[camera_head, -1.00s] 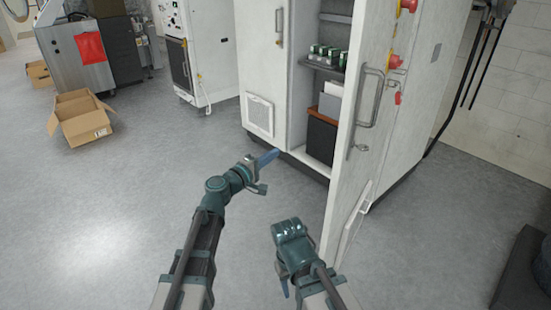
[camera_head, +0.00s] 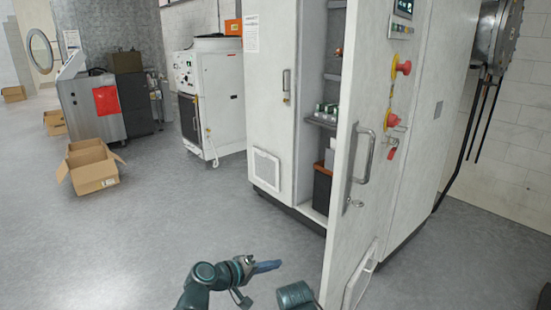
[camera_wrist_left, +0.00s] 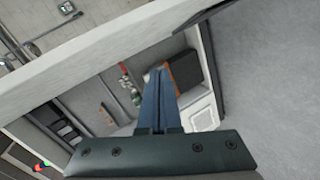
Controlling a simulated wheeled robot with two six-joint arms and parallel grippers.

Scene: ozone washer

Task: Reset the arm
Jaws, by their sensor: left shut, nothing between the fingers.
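My left gripper (camera_head: 266,267) is low in the middle of the head view, its blue fingers together and pointing right, with nothing between them. It is in front of the white cabinet (camera_head: 270,100), apart from it. In the left wrist view the shut fingers (camera_wrist_left: 158,95) point at the open cabinet interior. Part of my right arm (camera_head: 296,294) shows at the bottom edge, left of the cabinet door; its fingers are hidden.
The cabinet's right door (camera_head: 345,220) stands open, with a handle (camera_head: 364,157) and red knobs (camera_head: 402,67). Inside are a shelf and a dark box (camera_head: 322,188). An open cardboard box (camera_head: 92,168) lies on the floor at left. The floor between is clear.

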